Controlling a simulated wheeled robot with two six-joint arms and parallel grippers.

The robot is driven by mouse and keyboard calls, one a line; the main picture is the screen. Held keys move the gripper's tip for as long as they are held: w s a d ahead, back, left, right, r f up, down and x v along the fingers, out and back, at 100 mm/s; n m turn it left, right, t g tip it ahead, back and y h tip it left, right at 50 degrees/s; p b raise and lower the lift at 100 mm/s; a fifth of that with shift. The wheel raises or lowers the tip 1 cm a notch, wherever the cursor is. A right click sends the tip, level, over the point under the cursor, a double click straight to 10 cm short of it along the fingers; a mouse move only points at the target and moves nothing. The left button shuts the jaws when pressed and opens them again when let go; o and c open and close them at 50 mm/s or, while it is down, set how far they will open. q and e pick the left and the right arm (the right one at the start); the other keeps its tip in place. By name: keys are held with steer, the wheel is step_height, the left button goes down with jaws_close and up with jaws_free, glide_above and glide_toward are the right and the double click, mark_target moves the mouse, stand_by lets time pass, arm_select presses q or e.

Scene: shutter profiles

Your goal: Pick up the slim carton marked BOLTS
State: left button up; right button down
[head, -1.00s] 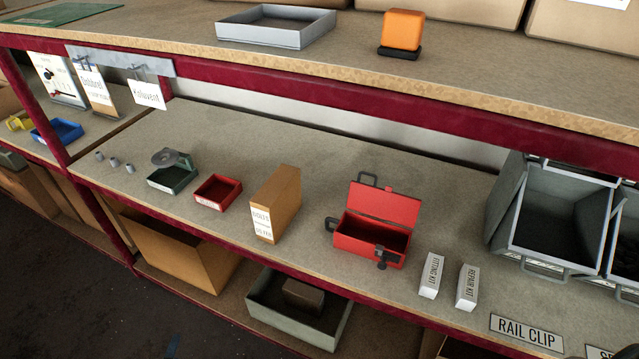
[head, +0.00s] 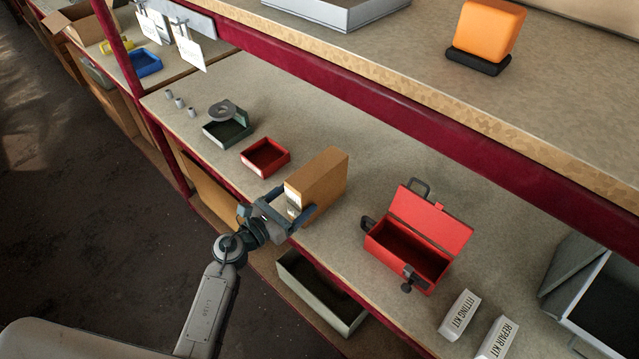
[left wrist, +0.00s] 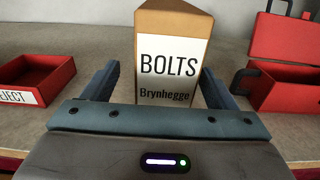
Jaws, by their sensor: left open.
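The slim tan carton (head: 324,176) stands upright on the middle shelf, between a red tray and a red toolbox. In the left wrist view its white label on the carton (left wrist: 172,60) reads BOLTS and Brynhegge. My left gripper (head: 277,207) is open, at the carton's label end. In the left wrist view one finger of the gripper (left wrist: 157,88) lies on each side of the carton's near end, with the carton between them in the picture. I cannot tell whether either finger touches it. My right gripper is not in view.
The red tray (head: 265,157) marked REJECT sits left of the carton. The open red toolbox (head: 418,237) stands to its right. White FITTING KIT (head: 459,315) and REPAIR KIT (head: 497,338) boxes are further right. The upper shelf's edge (head: 390,99) overhangs behind.

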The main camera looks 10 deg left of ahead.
mark_target(321, 181)
arm_select(q)
steer(key=p+x, duration=0.1)
steer(key=x, duration=0.3)
steer(key=shift+d+f+p, duration=0.2)
steer(key=shift+d+p, duration=0.15)
steer(key=shift+p, duration=0.05)
steer(key=shift+w+d+f, duration=0.15)
steer(key=shift+w+d, duration=0.05)
steer(key=shift+w, duration=0.1)
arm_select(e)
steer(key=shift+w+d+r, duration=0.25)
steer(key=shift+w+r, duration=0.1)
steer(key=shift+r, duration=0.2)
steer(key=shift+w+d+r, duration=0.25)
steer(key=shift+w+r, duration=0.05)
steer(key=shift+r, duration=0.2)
arm_select(q)
steer(key=shift+c, duration=0.2)
steer(key=c, duration=1.3)
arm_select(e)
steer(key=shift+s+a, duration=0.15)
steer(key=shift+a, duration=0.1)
